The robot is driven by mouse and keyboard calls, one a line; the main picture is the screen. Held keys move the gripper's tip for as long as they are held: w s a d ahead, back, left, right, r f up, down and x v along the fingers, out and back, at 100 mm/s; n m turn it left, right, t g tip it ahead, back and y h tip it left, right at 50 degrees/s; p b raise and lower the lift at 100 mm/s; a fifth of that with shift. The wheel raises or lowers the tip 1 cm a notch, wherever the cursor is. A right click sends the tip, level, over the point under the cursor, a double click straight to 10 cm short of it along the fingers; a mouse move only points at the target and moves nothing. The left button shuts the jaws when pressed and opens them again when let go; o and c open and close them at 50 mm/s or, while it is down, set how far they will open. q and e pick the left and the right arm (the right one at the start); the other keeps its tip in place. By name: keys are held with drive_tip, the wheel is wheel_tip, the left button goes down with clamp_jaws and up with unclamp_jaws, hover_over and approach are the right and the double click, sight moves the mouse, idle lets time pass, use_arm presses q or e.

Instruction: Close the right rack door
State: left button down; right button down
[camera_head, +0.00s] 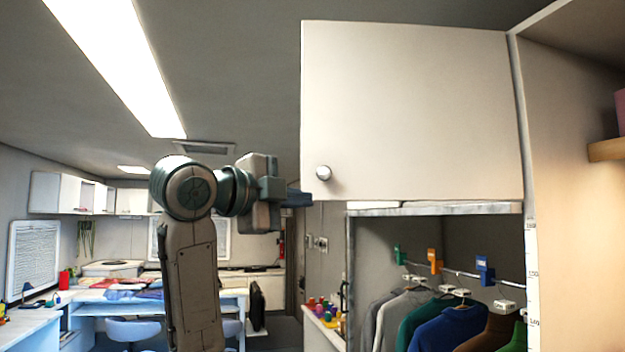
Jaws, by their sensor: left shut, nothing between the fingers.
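A white cabinet door (415,110) fills the upper right of the head view. Its round metal knob (323,172) is near the lower left corner. The door meets a pale upright at its right edge. Its left edge looks nearer to me and reaches past the rack's left side, so it seems swung out; the exact angle is unclear. My left gripper (297,198) is shut and empty, pointing right, just left of and slightly below the knob. I cannot tell whether it touches the door. My right gripper is not in view.
Below the door, a rack (436,208) holds several garments on a rail (455,272). An open compartment with a wooden shelf (606,150) is at the far right. A counter with small coloured items (325,308) is left of the rack. Blue desks (100,309) stand farther back.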

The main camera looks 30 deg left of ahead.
use_arm(q)
drive_tip(key=s+d+r+m+t, duration=0.15)
drive_tip(key=s+r, duration=0.25)
drive_tip(key=s, duration=0.5)
drive_tip(key=p, duration=0.6)
approach(327, 178)
drive_tip(key=w+d+r, duration=0.1)
drive_tip(key=w+d, duration=0.1)
drive_tip(key=d, duration=0.2)
drive_tip(key=shift+m+g, duration=0.25)
drive_tip(key=w+a, duration=0.1)
drive_tip(key=w, duration=0.1)
drive_tip(key=w+a+p, duration=0.1)
drive_tip(key=a, duration=0.1)
drive_tip(key=shift+w+f, duration=0.15)
drive_tip(key=shift+w, duration=0.25)
drive_tip(key=shift+d, duration=0.3)
